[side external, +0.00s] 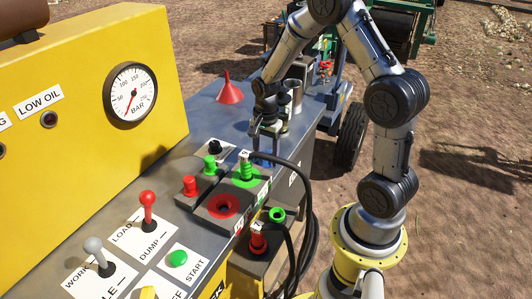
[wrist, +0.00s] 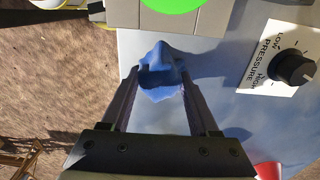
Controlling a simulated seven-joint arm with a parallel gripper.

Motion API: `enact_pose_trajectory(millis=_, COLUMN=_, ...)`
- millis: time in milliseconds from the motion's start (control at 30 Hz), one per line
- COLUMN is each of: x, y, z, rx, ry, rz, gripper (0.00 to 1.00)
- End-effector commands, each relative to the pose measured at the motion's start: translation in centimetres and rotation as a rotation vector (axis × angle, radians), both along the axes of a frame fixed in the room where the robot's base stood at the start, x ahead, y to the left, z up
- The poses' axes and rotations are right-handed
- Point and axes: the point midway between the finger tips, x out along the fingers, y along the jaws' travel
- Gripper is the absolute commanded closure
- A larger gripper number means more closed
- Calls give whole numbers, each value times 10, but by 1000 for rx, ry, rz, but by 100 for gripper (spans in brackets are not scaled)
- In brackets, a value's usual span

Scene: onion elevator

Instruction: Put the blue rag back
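The blue rag (wrist: 160,75) is a crumpled, peaked cloth on the grey-blue console top, beside the block with the green round top. In the wrist view it lies between the two fingertips of my gripper (wrist: 160,70). The fingers stand wide apart, one on each side of it, and I cannot tell whether they touch it. In the side view my gripper (side external: 267,133) points down with its fingers spread, just above the rag (side external: 263,158). Black hoses and the green-ringed block hide part of the rag there.
The block with a green coil fitting (side external: 247,168) and the red-ringed socket (side external: 223,206) stand close to the rag. A red funnel (side external: 229,92) and a metal cup (side external: 293,90) stand farther back. A pressure knob (wrist: 295,68) sits to the right in the wrist view. Black hoses (side external: 308,215) hang over the console edge.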

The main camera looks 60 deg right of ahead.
Motion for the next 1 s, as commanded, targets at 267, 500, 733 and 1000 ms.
enact_pose_trajectory(millis=267, x=0, y=0, z=0, rx=0, ry=0, rz=0, gripper=11)
enact_pose_trajectory(millis=500, x=0, y=0, z=5, rx=-1, ry=-2, rz=0, gripper=11)
enact_pose_trajectory(millis=733, x=2, y=-1, z=41, rx=-3, ry=-7, rz=0, gripper=11)
enact_pose_trajectory(millis=1000, x=1, y=-1, z=95, rx=-2, ry=-6, rz=0, gripper=11)
